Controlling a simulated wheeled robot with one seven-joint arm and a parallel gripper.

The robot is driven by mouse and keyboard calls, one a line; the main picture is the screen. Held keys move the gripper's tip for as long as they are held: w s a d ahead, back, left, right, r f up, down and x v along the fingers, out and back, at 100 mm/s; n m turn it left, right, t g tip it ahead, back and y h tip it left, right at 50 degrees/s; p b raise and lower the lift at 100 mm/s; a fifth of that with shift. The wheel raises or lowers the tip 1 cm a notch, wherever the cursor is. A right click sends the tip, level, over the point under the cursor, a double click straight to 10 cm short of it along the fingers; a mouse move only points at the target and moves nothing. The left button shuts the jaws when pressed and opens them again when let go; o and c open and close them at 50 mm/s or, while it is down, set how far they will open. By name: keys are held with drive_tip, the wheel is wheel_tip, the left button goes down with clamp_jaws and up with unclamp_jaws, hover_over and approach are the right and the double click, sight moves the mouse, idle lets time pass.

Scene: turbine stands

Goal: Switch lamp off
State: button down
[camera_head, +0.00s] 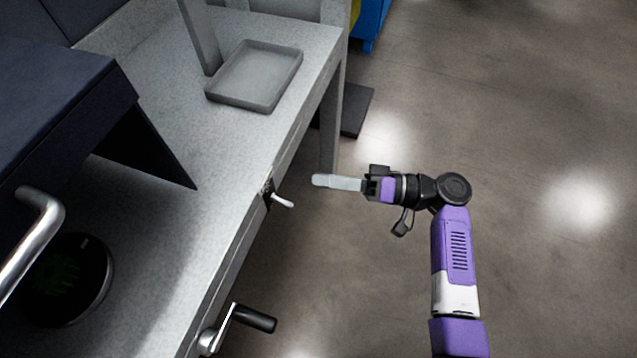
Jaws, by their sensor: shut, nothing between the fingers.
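A small switch with a white lever (283,201) sits on a dark plate on the front edge of the grey workbench (190,215). The lever sticks out to the right and slightly down. My gripper (318,180) is shut and empty, its pale fingers together and pointing left. It is right of the lever and a little above it in the picture, apart from it. No lamp can be made out for certain in this view.
A crank with a black handle (254,318) juts from the bench front below the switch. A grey tray (255,75) lies on the bench. A dark cabinet with a metal handle (38,232) and a round dark disc (68,278) are at left. Floor at right is clear.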

drive_tip(key=d+f+b, duration=0.1)
drive_tip(key=d+f, duration=0.1)
drive_tip(key=d, duration=0.5)
drive_tip(key=shift+s+d, duration=0.15)
drive_tip(key=shift+s, duration=0.3)
